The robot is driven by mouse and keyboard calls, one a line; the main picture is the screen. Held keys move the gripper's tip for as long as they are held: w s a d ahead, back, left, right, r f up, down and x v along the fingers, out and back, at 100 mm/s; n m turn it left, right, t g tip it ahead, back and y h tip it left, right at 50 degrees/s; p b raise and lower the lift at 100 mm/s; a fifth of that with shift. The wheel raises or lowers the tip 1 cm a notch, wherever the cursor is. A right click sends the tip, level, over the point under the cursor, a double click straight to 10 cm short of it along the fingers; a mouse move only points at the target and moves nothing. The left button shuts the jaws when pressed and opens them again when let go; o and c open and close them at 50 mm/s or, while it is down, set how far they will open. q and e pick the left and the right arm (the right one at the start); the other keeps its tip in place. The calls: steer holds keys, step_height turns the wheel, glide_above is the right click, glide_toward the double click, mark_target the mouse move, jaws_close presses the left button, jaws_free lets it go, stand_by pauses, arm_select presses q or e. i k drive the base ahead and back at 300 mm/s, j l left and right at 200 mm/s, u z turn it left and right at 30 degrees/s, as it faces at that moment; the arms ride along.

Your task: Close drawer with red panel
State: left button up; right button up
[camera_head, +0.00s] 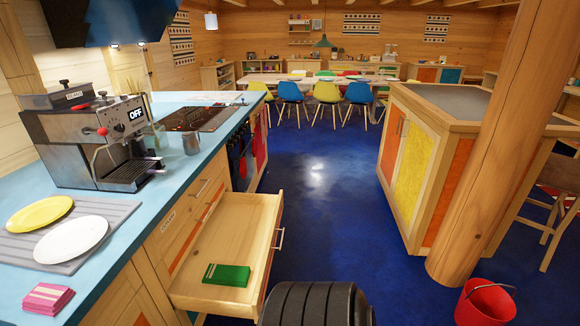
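A wooden drawer (228,232) is pulled out of the blue-topped counter, below and left of centre in the head view. Its front panel (277,226) faces right and shows only edge-on, with a reddish-orange strip visible. A metal bar handle (280,238) is on that front. A folded green cloth or packet (227,274) lies inside the drawer near its near end. Neither of my grippers shows. A dark ribbed rounded part at the bottom centre, which looks like mine, stands close to the drawer's near right corner.
The blue counter (115,245) bears a coffee machine (100,140), plates (70,238) and pink napkins (48,298). A wooden island (425,165) and post (490,160) stand right. A red bucket (485,303) is at lower right. Blue floor (325,215) between is clear.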

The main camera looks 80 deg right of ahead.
mark_target(242, 230)
steer(key=z, duration=2.2)
steer(key=l, duration=0.1)
